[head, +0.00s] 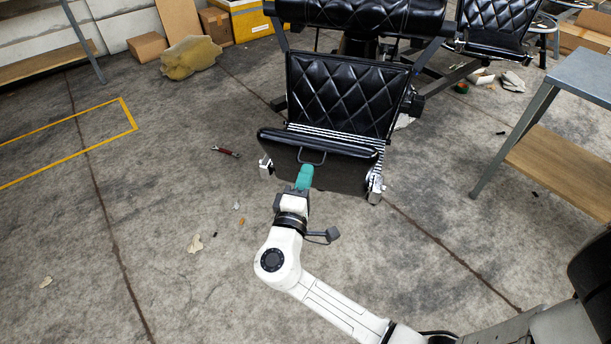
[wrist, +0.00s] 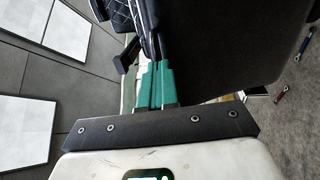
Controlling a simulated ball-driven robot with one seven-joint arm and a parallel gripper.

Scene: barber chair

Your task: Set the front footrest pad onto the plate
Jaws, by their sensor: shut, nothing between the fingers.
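The front footrest pad (head: 345,171) is a black slab with a loop handle, at the low front of the barber chair. It looks tilted, its broad dark face toward me. Behind it shows a strip of the striped metal plate (head: 350,137); the pad hides the rest. My gripper (head: 305,172), with teal fingers, is shut and empty just below the handle, in front of the pad's face. In the wrist view the fingers (wrist: 155,80) are together beside a large dark surface (wrist: 235,40), apparently the pad. I cannot tell whether they touch it.
The quilted black leg rest (head: 345,92) rises behind the plate. Metal brackets (head: 376,187) stand at the footrest's ends. A red-handled tool (head: 226,152) and small scraps lie on the floor at left. A grey-topped table (head: 585,75) stands at right. The left floor is mostly clear.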

